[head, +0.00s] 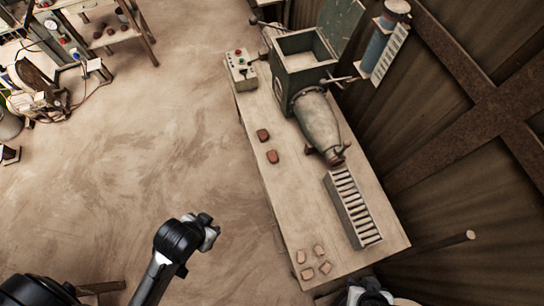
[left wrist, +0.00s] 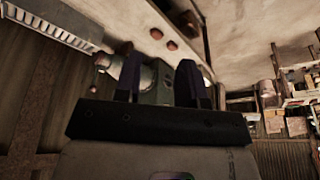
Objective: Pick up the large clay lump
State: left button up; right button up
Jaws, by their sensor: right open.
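Two reddish-brown clay lumps lie near the left edge of the workbench, one farther back (head: 263,135) and one nearer (head: 272,156). Both look larger than the several paler lumps (head: 319,250) at the near end. Which reddish lump is bigger I cannot tell. Two lumps also show in the left wrist view, one of them on the bench (left wrist: 172,45), beyond my fingers. My left gripper (left wrist: 160,80) is open and empty, its dark fingers apart. My right gripper (head: 368,294) is open at the bottom edge, mostly cut off and apart from the lumps.
A green extruder (head: 305,70) stands at the back of the workbench (head: 280,205), its nozzle pointing towards a roller tray (head: 352,210). A control box (head: 241,68) sits at the far left corner. The wooden wall (head: 430,130) closes off the right.

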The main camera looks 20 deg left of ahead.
pick_arm(q)
jog(key=o, duration=0.9)
jog(key=shift+a, duration=0.2)
jog(key=shift+d, duration=0.1)
